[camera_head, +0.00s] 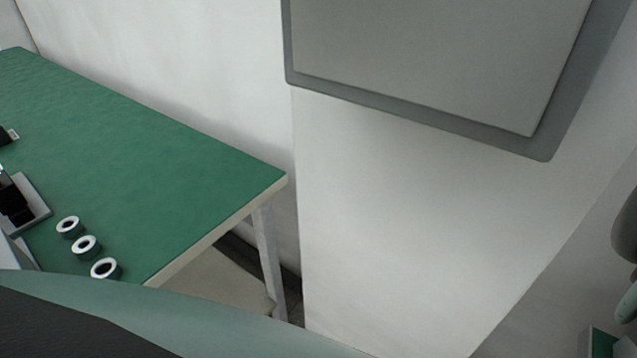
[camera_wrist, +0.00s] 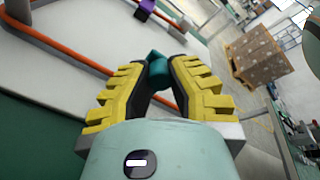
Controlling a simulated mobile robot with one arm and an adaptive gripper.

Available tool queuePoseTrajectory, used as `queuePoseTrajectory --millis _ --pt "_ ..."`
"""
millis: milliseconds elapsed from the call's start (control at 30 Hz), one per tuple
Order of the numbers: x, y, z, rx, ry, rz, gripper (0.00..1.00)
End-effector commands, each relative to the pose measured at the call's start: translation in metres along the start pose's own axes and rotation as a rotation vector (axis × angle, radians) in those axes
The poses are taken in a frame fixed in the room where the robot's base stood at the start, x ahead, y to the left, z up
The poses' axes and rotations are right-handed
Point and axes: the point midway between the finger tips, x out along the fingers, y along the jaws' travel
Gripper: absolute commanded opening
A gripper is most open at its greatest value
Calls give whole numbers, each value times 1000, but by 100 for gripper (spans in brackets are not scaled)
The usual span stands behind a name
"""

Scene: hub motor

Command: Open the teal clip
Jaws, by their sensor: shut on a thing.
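In the wrist view my gripper (camera_wrist: 157,88) shows its two yellow ridged fingers with dark inner pads, angled in toward each other. Their tips are closed on a small teal clip (camera_wrist: 156,66), which sits between them and is partly covered by the pads. A thick orange-red bar or cable (camera_wrist: 62,48) runs behind the left finger across a pale panel. I cannot tell whether the clip is joined to it. The head view shows neither the clip nor the gripper fingers.
A purple block (camera_wrist: 146,7) sits on the pale panel. Cardboard boxes on a pallet (camera_wrist: 258,56) stand beyond. In the head view a green table (camera_head: 140,150) holds several white-topped rings (camera_head: 86,243) and a tray (camera_head: 38,210). A grey wall panel (camera_head: 430,60) hangs at upper right.

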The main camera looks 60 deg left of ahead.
Motion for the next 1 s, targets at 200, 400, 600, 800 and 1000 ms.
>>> queuePoseTrajectory --millis 200,400,600,800,1000 --pt "0 2 -2 -2 3 6 33" --pt "0 1 -1 -1 2 3 53" --pt "0 0 0 0 2 1 54" --pt "0 0 0 0 1 1 54" --pt "-2 -3 2 0 26 25 54"
